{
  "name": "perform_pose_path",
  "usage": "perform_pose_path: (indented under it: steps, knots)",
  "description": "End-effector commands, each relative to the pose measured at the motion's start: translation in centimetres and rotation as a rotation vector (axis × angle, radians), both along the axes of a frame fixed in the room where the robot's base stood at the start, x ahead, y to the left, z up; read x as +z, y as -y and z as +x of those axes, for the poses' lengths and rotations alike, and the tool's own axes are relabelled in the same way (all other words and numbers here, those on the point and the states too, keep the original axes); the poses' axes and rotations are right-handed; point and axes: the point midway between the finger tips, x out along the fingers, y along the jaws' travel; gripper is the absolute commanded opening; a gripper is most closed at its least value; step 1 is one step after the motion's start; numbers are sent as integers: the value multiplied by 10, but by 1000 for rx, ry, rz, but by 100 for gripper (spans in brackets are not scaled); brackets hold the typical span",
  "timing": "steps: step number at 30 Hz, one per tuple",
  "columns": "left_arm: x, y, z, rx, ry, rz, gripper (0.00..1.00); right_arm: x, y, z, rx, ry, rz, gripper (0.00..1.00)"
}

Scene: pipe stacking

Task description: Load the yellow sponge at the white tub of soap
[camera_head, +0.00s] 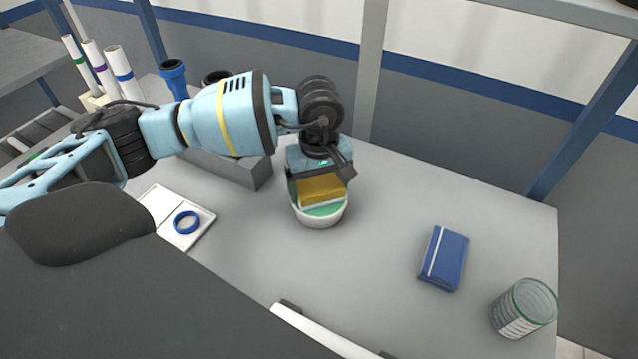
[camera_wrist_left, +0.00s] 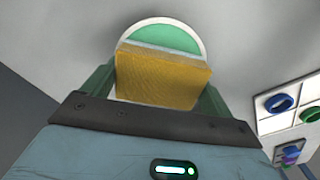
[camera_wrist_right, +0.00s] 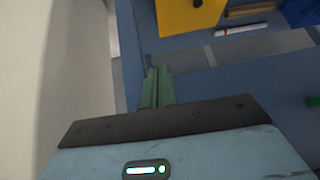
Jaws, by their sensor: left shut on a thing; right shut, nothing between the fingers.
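The yellow sponge (camera_head: 322,190) with a pale layer along one edge is between the fingers of my left gripper (camera_head: 321,181), which is shut on it. The sponge also shows in the left wrist view (camera_wrist_left: 160,78). It is at the mouth of the white tub (camera_head: 318,221) of green soap, which also shows in the left wrist view (camera_wrist_left: 165,37). The sponge hides part of the soap, and I cannot tell how deep it sits. My right gripper (camera_wrist_right: 158,78) is shut and empty in the right wrist view, away from the tub.
A white tray (camera_head: 172,216) with a blue ring lies left of the tub. The table between tub and blue item is clear.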

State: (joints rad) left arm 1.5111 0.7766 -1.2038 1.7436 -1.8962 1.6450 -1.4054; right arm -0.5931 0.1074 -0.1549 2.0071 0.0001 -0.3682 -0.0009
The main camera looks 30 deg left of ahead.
Motion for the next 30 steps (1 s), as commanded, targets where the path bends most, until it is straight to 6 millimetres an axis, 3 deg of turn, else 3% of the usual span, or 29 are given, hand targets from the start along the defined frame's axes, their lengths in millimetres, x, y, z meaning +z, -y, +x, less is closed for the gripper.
perform_pose_path:
  steps: [30]
  knots:
    - [68, 0, 0, -1, 3, 0, 68, 39, 0, 26, 1, 68, -1, 0]
